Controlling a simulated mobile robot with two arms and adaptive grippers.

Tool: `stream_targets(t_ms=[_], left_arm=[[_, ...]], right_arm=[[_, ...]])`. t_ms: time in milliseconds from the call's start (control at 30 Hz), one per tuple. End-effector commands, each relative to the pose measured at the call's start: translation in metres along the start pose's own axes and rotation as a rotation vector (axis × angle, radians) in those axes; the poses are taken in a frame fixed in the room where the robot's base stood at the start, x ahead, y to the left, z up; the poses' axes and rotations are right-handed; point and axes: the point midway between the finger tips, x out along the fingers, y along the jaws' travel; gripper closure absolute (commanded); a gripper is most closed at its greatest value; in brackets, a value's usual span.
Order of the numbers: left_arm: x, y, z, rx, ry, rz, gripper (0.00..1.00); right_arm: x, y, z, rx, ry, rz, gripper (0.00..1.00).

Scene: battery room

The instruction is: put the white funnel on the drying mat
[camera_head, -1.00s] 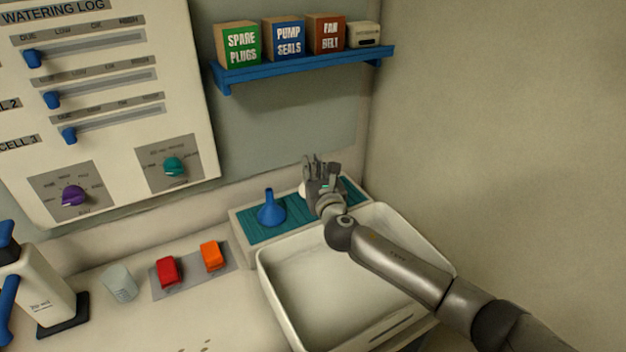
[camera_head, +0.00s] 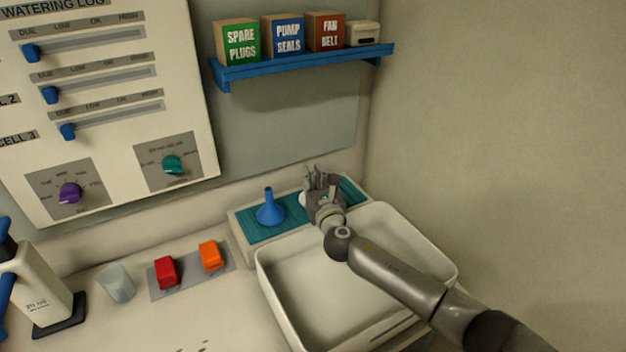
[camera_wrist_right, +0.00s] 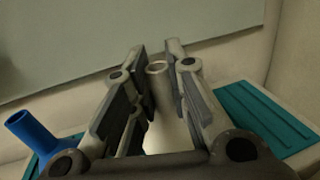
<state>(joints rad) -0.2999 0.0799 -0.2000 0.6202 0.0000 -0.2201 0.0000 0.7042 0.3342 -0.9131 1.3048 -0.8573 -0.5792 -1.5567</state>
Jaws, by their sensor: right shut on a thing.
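The white funnel (camera_wrist_right: 158,100) shows in the right wrist view between the fingers of my right gripper (camera_wrist_right: 160,75), its spout pointing up. My right gripper (camera_head: 319,178) is shut on it. In the head view only a small white edge of the funnel (camera_head: 303,199) shows left of the gripper; the rest is hidden. The teal drying mat (camera_head: 258,235) lies on a raised ledge behind the basin, and the funnel is over or on it; I cannot tell if they touch. The mat also shows in the right wrist view (camera_wrist_right: 262,118). My left gripper is not in view.
A blue funnel (camera_head: 270,211) stands on the mat's left part, close left of my gripper. The white basin (camera_head: 300,290) is in front. A blue shelf (camera_head: 300,67) with several boxes hangs above. Red (camera_head: 166,272) and orange (camera_head: 210,256) blocks and a clear cup (camera_head: 117,282) stand left.

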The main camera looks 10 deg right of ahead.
Motion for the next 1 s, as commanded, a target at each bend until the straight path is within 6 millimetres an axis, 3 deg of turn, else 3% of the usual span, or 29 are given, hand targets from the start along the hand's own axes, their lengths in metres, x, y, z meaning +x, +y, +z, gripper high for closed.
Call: stream_targets(t_ms=[33, 67, 233, 533, 733, 1000], left_arm=[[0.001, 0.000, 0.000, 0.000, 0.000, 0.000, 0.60], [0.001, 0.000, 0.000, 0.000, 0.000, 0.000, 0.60], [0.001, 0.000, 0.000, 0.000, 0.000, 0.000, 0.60], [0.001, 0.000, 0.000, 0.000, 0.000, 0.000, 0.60], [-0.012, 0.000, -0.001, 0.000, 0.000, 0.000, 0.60], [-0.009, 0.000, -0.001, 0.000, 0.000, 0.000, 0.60]], right_arm=[[-0.004, 0.001, -0.015, -0.006, 0.022, 0.002, 1.00], [-0.004, 0.001, -0.016, -0.006, 0.024, 0.002, 0.83], [-0.004, 0.001, -0.018, -0.007, 0.027, 0.003, 0.63], [-0.004, 0.001, -0.018, -0.007, 0.028, 0.003, 0.63], [-0.005, 0.001, -0.001, -0.007, 0.028, 0.003, 0.63], [-0.050, 0.001, -0.004, -0.006, 0.025, 0.004, 0.63]])
